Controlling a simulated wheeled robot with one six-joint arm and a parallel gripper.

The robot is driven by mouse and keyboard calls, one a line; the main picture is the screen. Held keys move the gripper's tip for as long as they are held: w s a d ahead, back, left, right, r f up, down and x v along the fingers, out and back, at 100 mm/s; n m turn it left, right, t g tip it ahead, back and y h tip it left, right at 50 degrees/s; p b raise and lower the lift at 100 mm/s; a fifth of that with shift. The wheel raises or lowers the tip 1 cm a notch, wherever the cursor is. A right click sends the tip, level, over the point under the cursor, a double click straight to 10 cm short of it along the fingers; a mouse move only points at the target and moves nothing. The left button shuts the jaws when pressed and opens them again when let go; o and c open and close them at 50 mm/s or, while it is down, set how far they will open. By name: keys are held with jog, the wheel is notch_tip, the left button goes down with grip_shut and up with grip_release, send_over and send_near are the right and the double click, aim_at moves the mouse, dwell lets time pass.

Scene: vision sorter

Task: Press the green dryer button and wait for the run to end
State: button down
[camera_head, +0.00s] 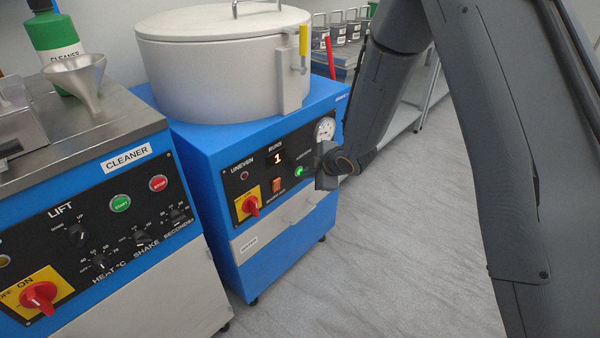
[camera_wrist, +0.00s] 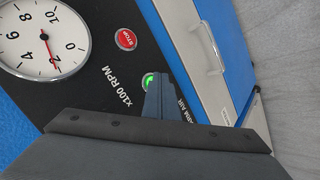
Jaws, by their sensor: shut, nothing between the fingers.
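The dryer (camera_head: 225,150) is a blue machine with a round, lidded pale drum (camera_head: 225,60) on top. Its green button (camera_head: 298,171) is lit on the black front panel. It also glows in the wrist view (camera_wrist: 148,79), partly covered by my fingertips. My gripper (camera_head: 318,168) is at the panel, just right of the button. In the wrist view my gripper (camera_wrist: 157,78) is shut and empty, its tips at the button's edge. I cannot tell whether they touch it. The panel's display (camera_head: 279,158) reads 1.
A red STOP button (camera_wrist: 126,39) and an rpm gauge (camera_wrist: 42,38) are close by on the panel. A red knob (camera_head: 251,205) on a yellow plate is lower left. The cleaner (camera_head: 110,215) stands left of the dryer. The floor (camera_head: 410,250) at right is clear.

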jog(key=shift+d, duration=0.1)
jog(key=shift+s+d, duration=0.45)
jog(key=shift+d, duration=0.1)
jog(key=s+d, duration=0.1)
jog(key=d, duration=0.1)
jog(key=s+d+p, duration=0.1)
jog(key=s+d, duration=0.1)
dwell(0.5)
dwell(0.5)
